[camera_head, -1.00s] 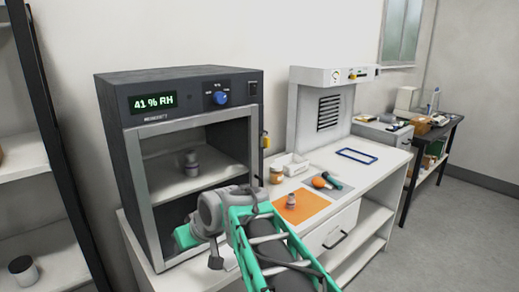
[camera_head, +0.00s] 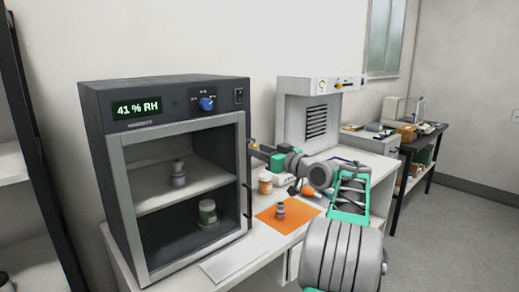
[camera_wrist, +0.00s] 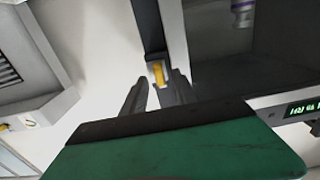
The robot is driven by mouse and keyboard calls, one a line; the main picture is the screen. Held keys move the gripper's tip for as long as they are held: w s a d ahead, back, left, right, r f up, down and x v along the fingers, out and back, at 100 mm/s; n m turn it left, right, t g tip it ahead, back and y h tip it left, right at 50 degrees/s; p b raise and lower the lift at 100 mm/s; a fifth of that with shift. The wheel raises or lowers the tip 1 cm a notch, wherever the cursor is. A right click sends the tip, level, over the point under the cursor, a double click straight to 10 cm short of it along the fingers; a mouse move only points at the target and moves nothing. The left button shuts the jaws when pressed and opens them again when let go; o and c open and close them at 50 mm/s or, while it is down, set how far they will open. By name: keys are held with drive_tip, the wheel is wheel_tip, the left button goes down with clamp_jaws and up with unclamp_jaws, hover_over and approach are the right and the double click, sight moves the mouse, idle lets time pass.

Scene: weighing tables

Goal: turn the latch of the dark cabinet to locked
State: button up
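The dark cabinet (camera_head: 165,92) stands on the left of the bench, with its grey-framed glass door (camera_head: 118,200) against the front. Its display reads 41 % RH. My gripper (camera_head: 256,148) is at the cabinet's right front edge, at latch height. In the wrist view the yellow latch (camera_wrist: 158,74) sits on the dark edge strip, just ahead of my gripper (camera_wrist: 155,88). The two fingers are apart, with a gap between them in line with the latch. I cannot tell whether either touches it. In the head view my gripper hides the latch.
An orange mat (camera_head: 268,222) with a small bottle (camera_head: 280,210) and an amber jar (camera_head: 265,182) lie under my arm. A white balance housing (camera_head: 295,110) stands behind.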

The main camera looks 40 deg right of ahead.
drive_tip(key=shift+w, duration=0.3)
drive_tip(key=shift+c, duration=0.4)
clamp_jaws()
